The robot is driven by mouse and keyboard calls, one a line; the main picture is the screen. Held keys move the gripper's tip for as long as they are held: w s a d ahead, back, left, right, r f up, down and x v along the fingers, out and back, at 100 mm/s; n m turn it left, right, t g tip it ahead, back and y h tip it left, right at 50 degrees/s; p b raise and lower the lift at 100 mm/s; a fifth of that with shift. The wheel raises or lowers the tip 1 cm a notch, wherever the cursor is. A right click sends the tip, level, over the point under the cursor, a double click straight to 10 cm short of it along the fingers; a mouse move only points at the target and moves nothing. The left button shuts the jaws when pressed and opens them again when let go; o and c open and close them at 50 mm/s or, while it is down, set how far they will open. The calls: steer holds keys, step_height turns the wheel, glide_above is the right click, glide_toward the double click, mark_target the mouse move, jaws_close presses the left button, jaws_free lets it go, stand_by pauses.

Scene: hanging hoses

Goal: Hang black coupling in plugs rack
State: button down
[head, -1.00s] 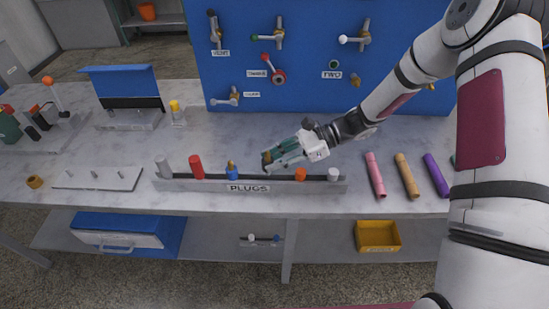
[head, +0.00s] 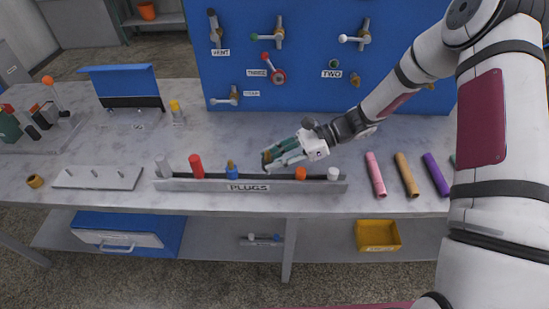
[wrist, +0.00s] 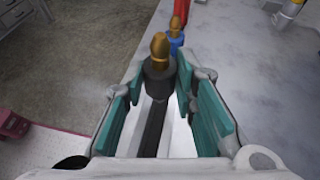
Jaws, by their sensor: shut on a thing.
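The black coupling (wrist: 158,75) with a brass tip is between the teal-padded fingers of my gripper (wrist: 160,88) in the wrist view. My gripper is shut on it. The coupling stands roughly upright, in line with the dark slot of the plugs rack (wrist: 153,130). I cannot tell whether its lower end is in the slot. In the head view my gripper (head: 267,161) is at the plugs rack (head: 205,186), between the blue plug and the orange plug, and its fingers hide most of the coupling.
Pink, tan and purple tubes (head: 407,175) lie to the right. A blue panel (head: 310,92) stands behind.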

steer(key=shift+f+b, duration=0.7)
steer(key=shift+f, duration=1.15)
steer(key=c, duration=1.2)
jaws_free()
steer(key=shift+d, duration=0.1)
steer(key=v, duration=1.2)
